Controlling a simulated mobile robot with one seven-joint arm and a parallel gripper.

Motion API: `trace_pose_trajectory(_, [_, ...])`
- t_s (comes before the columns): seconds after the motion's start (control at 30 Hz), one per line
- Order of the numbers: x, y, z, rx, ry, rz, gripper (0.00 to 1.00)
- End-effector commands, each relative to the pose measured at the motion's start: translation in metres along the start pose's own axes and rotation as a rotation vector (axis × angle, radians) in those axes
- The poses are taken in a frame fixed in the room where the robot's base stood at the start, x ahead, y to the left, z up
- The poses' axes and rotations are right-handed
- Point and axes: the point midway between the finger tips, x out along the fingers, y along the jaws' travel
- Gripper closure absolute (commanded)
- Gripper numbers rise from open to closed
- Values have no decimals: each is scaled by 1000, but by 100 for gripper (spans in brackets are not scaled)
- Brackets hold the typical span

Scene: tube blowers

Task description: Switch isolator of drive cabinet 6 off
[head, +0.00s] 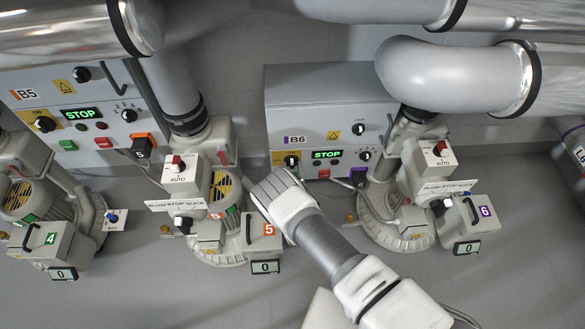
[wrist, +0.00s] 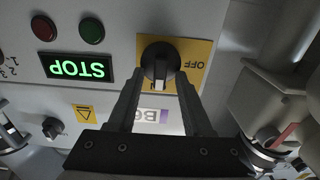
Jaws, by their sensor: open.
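Drive cabinet 6 (head: 330,95) is the grey box labelled B6, with a green STOP display (head: 326,155). Its isolator is a black rotary knob (wrist: 160,60) on a yellow plate (wrist: 198,55), upside down in the wrist view. OFF is printed at the plate's right; lettering at its lower edge is partly covered by a finger. The knob's grip and pale mark point down in that view, toward the covered lettering. My gripper (wrist: 159,78) is open, its fingertips at either side of the knob; contact cannot be told.
Red and green buttons (wrist: 91,30) and another dark knob (wrist: 53,128) are near on the panel. Blower 5 (head: 215,190) stands left of my arm, blower 6 (head: 410,215) right of it. Large grey pipes (head: 440,70) run overhead.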

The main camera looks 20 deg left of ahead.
Motion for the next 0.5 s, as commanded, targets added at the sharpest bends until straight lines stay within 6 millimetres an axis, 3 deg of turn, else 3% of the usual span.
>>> trace_pose_trajectory(0.03, [0,0,0,0,0,0,54])
trace_pose_trajectory(0.3, [0,0,0,0,0,0,100])
trace_pose_trajectory(0.5, [0,0,0,0,0,0,100])
